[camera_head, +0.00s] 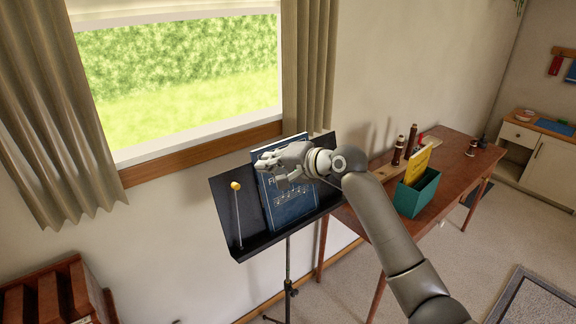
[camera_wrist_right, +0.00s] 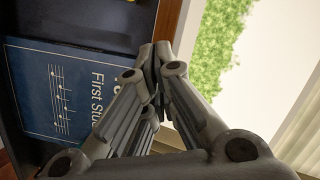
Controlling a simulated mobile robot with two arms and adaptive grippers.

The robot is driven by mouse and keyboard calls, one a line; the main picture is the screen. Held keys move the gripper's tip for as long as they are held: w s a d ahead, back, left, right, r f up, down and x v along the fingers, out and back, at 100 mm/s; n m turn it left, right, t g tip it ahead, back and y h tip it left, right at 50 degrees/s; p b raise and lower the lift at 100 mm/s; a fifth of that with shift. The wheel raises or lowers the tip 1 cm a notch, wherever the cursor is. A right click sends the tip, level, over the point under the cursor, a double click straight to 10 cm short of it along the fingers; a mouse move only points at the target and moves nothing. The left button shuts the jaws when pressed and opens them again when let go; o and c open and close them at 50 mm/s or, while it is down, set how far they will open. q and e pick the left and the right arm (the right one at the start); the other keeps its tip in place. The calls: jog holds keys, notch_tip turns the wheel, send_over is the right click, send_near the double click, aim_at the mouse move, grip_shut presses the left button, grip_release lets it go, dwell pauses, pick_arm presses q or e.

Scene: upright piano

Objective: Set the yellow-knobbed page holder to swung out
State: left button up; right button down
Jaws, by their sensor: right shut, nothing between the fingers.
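The yellow-knobbed page holder (camera_head: 237,210) is a thin rod near the left end of the black music stand (camera_head: 222,198). The rod stands nearly upright in the head view, with its yellow knob (camera_head: 236,185) at the top, left of the blue book (camera_head: 290,204) and clear of its cover. My right gripper (camera_head: 262,163) is shut and empty near the book's upper left corner, right of and above the knob. Its closed fingers (camera_wrist_right: 155,60) also show in the right wrist view. My left gripper is out of view.
A wooden table (camera_head: 450,163) stands to the right with a teal box (camera_head: 416,194), a yellow booklet and dark upright pieces. A window and curtains (camera_head: 45,110) are behind the stand. A slatted wooden piece (camera_head: 55,295) is at lower left.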

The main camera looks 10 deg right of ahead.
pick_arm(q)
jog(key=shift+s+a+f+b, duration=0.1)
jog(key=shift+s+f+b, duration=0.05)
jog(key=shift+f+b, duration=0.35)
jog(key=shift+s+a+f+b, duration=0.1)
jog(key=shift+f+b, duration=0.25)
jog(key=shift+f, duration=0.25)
pick_arm(e)
jog(key=v, duration=0.6)
